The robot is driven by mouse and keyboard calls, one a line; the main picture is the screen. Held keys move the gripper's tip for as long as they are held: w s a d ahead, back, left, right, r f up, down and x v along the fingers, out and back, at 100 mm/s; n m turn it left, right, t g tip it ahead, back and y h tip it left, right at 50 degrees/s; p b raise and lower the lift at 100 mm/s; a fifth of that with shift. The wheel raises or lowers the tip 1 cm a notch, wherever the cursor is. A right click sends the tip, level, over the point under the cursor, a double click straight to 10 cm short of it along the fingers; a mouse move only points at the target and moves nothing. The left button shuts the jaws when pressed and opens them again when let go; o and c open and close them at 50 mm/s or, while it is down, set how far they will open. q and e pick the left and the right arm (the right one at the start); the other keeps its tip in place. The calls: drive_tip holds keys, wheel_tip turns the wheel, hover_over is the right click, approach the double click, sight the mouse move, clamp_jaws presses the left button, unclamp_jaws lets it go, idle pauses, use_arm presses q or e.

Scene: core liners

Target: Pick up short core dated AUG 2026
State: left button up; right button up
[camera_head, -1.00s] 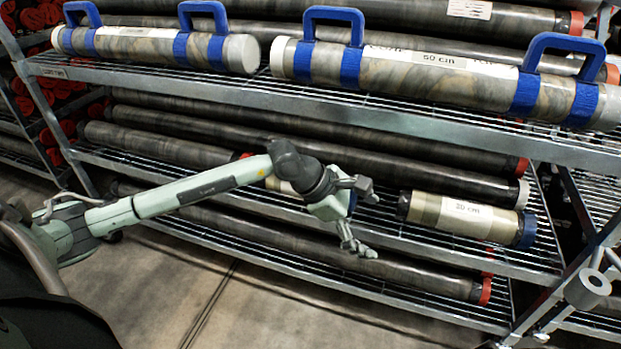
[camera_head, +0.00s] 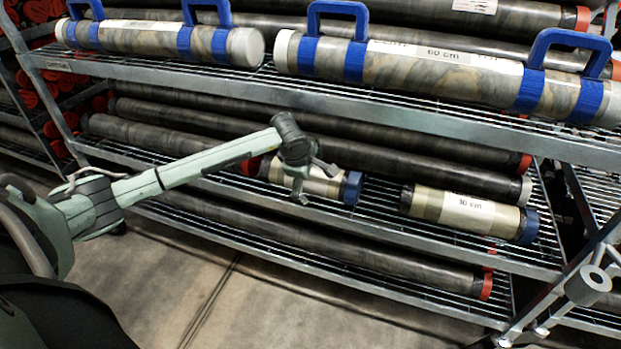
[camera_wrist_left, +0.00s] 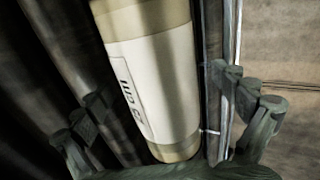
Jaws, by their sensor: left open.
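Two short cores lie on the middle shelf. The left short core (camera_head: 318,181) has a pale label and a blue end cap. The right short core (camera_head: 468,212) has a white label with a cm marking and a blue cap. I cannot read a date on either. My left gripper (camera_head: 313,184) is at the left short core and hides part of it. In the left wrist view, a pale core (camera_wrist_left: 150,70) with a label lies between the spread fingers of my left gripper (camera_wrist_left: 165,103). I cannot tell whether they touch it. My right gripper is not seen.
Long cores with blue handles (camera_head: 440,70) lie on the upper shelf, above my left arm. Long dark cores (camera_head: 400,165) lie behind the short cores, and another (camera_head: 400,265) lies on the lower shelf. The shelf's metal front rail (camera_head: 400,243) runs below the short cores. Open floor (camera_head: 170,270) is in front.

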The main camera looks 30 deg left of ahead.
use_arm(q)
drive_tip(key=shift+f, duration=0.1)
drive_tip(key=shift+c, duration=0.2)
drive_tip(key=c, duration=1.9)
drive_tip(key=shift+w+r, duration=0.2)
drive_tip(key=shift+r, duration=0.05)
drive_tip(key=shift+c, duration=0.2)
